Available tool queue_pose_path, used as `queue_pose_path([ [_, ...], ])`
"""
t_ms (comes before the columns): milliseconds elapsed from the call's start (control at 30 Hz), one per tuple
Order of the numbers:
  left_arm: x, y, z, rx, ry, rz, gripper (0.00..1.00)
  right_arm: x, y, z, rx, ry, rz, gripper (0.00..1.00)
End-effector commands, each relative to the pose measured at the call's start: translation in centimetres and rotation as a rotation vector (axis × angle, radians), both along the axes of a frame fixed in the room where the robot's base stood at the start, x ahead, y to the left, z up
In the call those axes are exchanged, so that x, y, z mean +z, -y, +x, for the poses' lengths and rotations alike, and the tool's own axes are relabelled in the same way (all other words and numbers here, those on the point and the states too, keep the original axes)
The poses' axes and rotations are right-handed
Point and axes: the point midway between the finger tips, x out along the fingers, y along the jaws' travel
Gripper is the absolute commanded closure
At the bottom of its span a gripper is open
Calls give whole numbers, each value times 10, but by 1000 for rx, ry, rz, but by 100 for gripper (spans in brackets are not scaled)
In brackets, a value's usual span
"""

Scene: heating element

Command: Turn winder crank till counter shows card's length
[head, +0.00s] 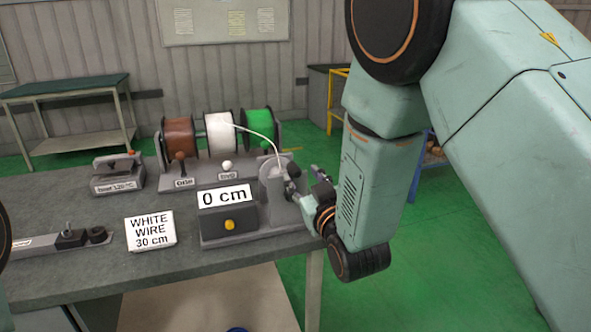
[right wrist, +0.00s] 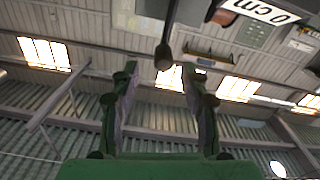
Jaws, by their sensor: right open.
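The winder (head: 280,195) is a grey unit at the table's right end, with a dark crank knob (head: 293,170) on its side. The counter (head: 224,197) beside it reads 0 cm, above a yellow button (head: 229,225). The card (head: 150,232) reads WHITE WIRE 30 cm. White wire (head: 262,137) runs from the white spool (head: 220,133) to the winder. My right gripper (head: 312,182) is just right of the crank. In the right wrist view its open fingers (right wrist: 160,82) are empty, and the crank knob (right wrist: 163,58) shows between and beyond their tips. My left gripper is out of view.
Brown (head: 180,137) and green (head: 256,123) spools flank the white one behind small knobbed levers. Open floor lies to the right.

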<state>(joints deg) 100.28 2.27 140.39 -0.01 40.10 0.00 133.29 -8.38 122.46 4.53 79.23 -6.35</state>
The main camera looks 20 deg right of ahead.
Motion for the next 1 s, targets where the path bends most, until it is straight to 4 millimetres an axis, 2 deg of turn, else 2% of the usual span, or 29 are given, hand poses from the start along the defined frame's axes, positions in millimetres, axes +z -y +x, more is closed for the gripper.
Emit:
queue_pose_path([
  [100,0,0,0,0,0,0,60,-1,-1,19,1,0,1,54],
  [300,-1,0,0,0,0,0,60,-1,-1,42,3,-2,0,54],
  [500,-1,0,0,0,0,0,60,-1,-1,51,5,-3,0,54],
  [700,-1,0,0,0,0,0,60,-1,-2,51,6,-3,0,54],
  [1000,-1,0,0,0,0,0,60,-1,-2,51,6,-3,0,78],
])
